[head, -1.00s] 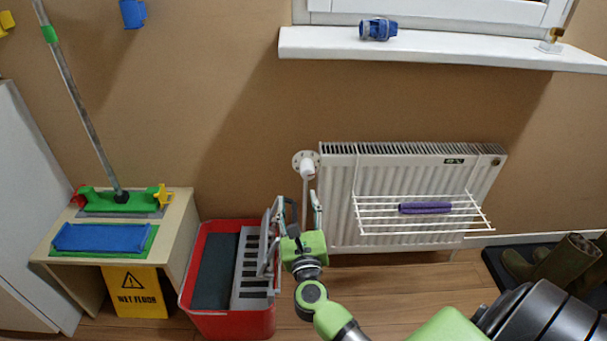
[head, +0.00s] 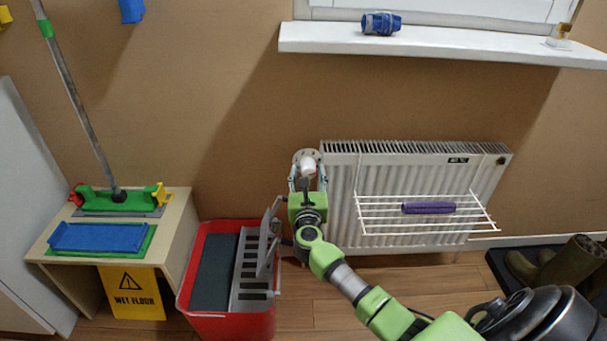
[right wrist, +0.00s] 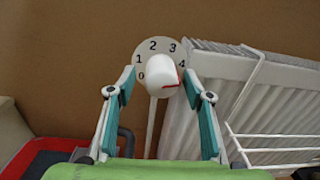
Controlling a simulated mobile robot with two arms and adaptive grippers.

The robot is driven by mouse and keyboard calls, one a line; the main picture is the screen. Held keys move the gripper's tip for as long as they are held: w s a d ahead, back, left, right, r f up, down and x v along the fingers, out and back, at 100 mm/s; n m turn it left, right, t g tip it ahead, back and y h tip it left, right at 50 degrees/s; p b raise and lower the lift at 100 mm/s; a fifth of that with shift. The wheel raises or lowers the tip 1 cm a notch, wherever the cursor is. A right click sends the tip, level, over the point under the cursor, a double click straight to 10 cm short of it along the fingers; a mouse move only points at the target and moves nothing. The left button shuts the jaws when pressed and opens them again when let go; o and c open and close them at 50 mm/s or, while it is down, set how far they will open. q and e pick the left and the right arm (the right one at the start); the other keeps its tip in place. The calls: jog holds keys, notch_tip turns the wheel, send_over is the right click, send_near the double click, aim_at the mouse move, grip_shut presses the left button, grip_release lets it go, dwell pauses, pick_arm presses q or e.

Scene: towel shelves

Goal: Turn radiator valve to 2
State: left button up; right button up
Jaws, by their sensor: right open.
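The radiator valve has a white knob (right wrist: 160,72) on a round plate (right wrist: 152,48) printed with 0, 1, 2, 3 and 4. A red mark on the knob lies at its lower right, just below the 4. In the head view the valve knob (head: 308,167) sits on the wall at the radiator's left end. My right gripper (head: 307,180) is open just below the knob. In the right wrist view my right gripper (right wrist: 159,78) has one finger on each side of the knob, with gaps showing. My left gripper is not in view.
The radiator (head: 341,205) carries a wire rack (head: 470,209) with a purple roll (head: 428,208). A red bucket (head: 229,325) with a grey wringer stands below left. A windowsill (head: 440,42) juts out above. Wall left of the valve is clear.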

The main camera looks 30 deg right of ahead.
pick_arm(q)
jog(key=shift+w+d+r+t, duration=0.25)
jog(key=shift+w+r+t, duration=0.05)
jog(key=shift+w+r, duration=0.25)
pick_arm(e)
jog(key=shift+w+d, duration=0.3)
jog(key=shift+w, duration=0.15)
jog(key=c, duration=1.1)
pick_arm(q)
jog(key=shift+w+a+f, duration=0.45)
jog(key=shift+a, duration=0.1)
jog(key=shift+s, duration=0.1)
